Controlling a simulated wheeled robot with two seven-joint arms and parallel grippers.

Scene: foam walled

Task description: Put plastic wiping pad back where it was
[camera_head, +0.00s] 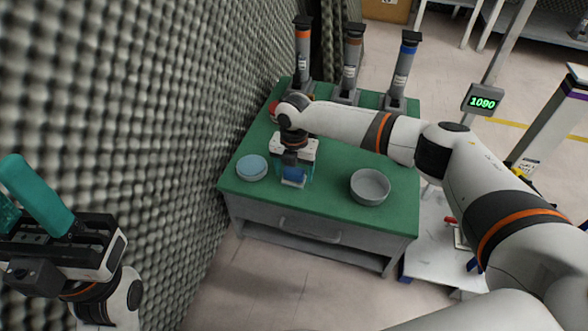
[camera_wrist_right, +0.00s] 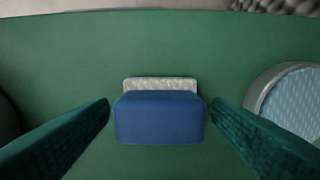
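The wiping pad appears to be the blue block (camera_wrist_right: 160,118) with a pale textured strip (camera_wrist_right: 160,84) along its far edge in the right wrist view. In the head view it is a small blue shape (camera_head: 294,175) at the table's front, partly hidden by my right gripper (camera_head: 293,168). My right gripper's teal fingers (camera_wrist_right: 160,104) stand on both sides of the block, close to its ends, with narrow gaps showing. My left gripper (camera_head: 22,205) is at the left edge of the head view, its teal fingers apart and empty, away from the table.
The green table (camera_head: 335,200) also bears a grey bowl (camera_head: 370,187) right of the pad and a round container with a pale blue top (camera_head: 252,167) left of it. Several upright dispensers (camera_head: 402,70) stand at the back. A foam wall (camera_head: 130,120) borders the left side.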

